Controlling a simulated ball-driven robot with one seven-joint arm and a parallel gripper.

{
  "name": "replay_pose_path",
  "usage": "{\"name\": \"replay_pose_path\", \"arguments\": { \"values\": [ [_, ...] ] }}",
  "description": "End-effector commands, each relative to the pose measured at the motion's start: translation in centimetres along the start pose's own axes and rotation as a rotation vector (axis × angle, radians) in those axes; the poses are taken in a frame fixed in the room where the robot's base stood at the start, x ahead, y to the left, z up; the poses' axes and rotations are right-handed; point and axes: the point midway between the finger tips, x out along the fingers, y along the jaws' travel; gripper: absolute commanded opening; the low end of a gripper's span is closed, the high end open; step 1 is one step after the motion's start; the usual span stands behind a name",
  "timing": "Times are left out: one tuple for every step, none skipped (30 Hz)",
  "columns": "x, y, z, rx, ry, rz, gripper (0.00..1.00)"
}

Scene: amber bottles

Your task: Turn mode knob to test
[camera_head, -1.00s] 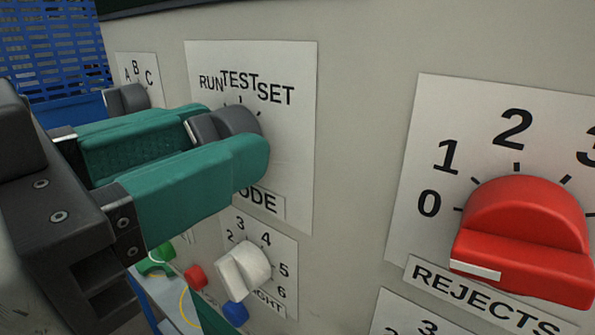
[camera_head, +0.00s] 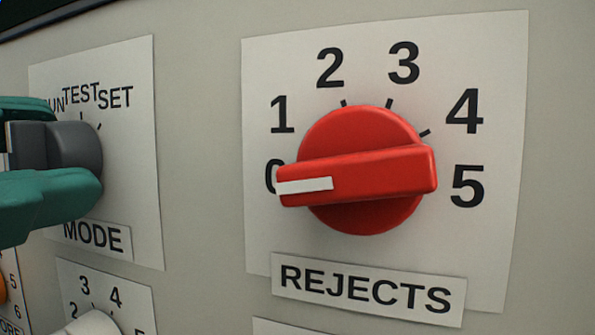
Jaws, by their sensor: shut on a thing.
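The grey mode knob (camera_head: 78,150) is at the left edge of the view, on a white plate (camera_head: 135,190) marked RUN, TEST and SET, with a MODE label (camera_head: 92,236) below. My gripper (camera_head: 45,152) has teal fingers, one above and one below the knob's bar, and is shut on it. The bar lies roughly level, its outer end towards the left. The fingers and picture edge hide part of the knob, so I cannot tell for certain which mark it points to. The TEST mark (camera_head: 81,94) is above the knob.
A large red REJECTS knob (camera_head: 365,165) stands out from the panel in the middle, its white mark towards 0. A white knob (camera_head: 92,324) is partly visible at the lower left, with an orange thing (camera_head: 3,288) beside it. The panel at right is bare.

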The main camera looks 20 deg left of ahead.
Motion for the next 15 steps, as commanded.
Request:
{"name": "replay_pose_path", "arguments": {
  "values": [
    [0.0, 0.03, 0.01, 0.005, 0.0, 0.0, 0.07],
    [0.0, 0.02, 0.0, 0.007, 0.0, 0.0, 0.07],
    [-0.01, 0.01, -0.01, 0.008, 0.0, 0.0, 0.07],
    [-0.01, 0.01, -0.01, 0.009, 0.0, 0.001, 0.07],
    [-0.01, 0.0, -0.01, 0.009, 0.0, 0.001, 0.07],
    [-0.01, 0.0, -0.01, 0.009, 0.0, 0.001, 0.07],
    [-0.01, 0.0, -0.02, 0.009, 0.0, 0.001, 0.07],
    [-0.01, 0.0, -0.02, 0.009, 0.0, 0.001, 0.07],
    [-0.01, 0.0, -0.02, 0.009, 0.0, 0.001, 0.07],
    [-0.01, 0.0, -0.01, 0.009, 0.0, 0.001, 0.07],
    [-0.01, 0.0, -0.01, 0.008, 0.0, 0.001, 0.07],
    [-0.01, 0.0, -0.01, 0.008, 0.0, 0.001, 0.07],
    [0.0, 0.0, -0.01, 0.008, 0.0, 0.001, 0.39],
    [-0.01, 0.0, -0.01, 0.008, 0.0, 0.001, 0.42],
    [-0.01, 0.0, -0.01, 0.008, 0.0, 0.001, 0.46]
  ]
}}
